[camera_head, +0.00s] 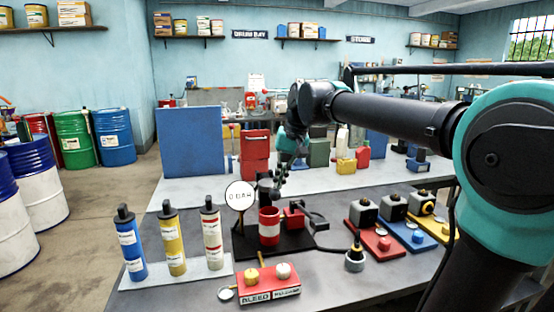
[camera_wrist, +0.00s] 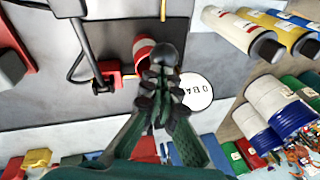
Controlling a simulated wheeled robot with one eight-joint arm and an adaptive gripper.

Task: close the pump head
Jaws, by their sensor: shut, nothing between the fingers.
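A red cylinder with a white band (camera_head: 269,228), apparently the pump body, stands upright on a black base plate (camera_head: 242,246) on the bench. A dark cap-like piece (camera_head: 265,186), apparently the pump head, is at its top. My gripper (camera_head: 279,187) is shut and empty, pointing down just beside the dark piece. In the wrist view my gripper's fingertips (camera_wrist: 161,80) overlap the lower edge of a dark rounded end (camera_wrist: 166,54), with the red-and-white cylinder (camera_wrist: 143,45) behind. I cannot tell whether they touch. My fingers hide part of the head.
A round gauge marked 0 BAR (camera_head: 240,195) stands left of the pump. A red bracket (camera_head: 294,219) with a dark hose is to its right. Blue, yellow and red-white cartridges (camera_head: 172,238) stand at left. A red bleed box (camera_head: 268,283) is in front.

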